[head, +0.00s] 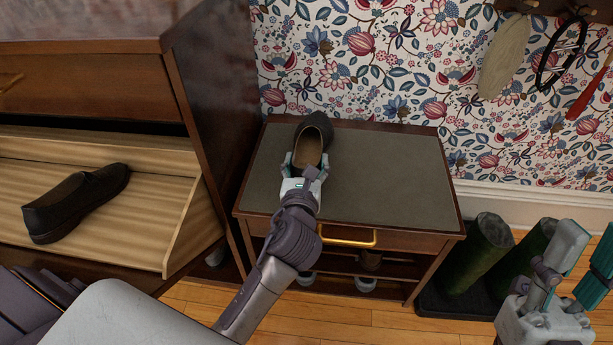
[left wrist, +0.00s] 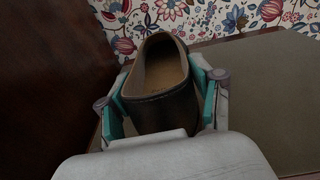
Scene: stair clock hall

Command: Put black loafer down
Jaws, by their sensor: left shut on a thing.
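A black loafer (head: 311,143) with a tan inside is at the back left of the small wooden table, over its grey-green top (head: 385,170). My left gripper (head: 306,168) is shut on the loafer's near end. In the left wrist view the loafer (left wrist: 162,80) sits between the teal pads of my left gripper (left wrist: 160,100). I cannot tell whether the sole touches the top. A second black loafer (head: 75,202) lies on the slatted shelf of the cabinet at left. My right gripper (head: 560,270) is at the right edge, with its fingers apart and nothing seen between them.
The tall dark cabinet (head: 215,100) stands close on the table's left. The table has a drawer with a brass handle (head: 347,236) and shoes on a shelf below. Green boots (head: 478,250) stand at right. The top's right side is bare.

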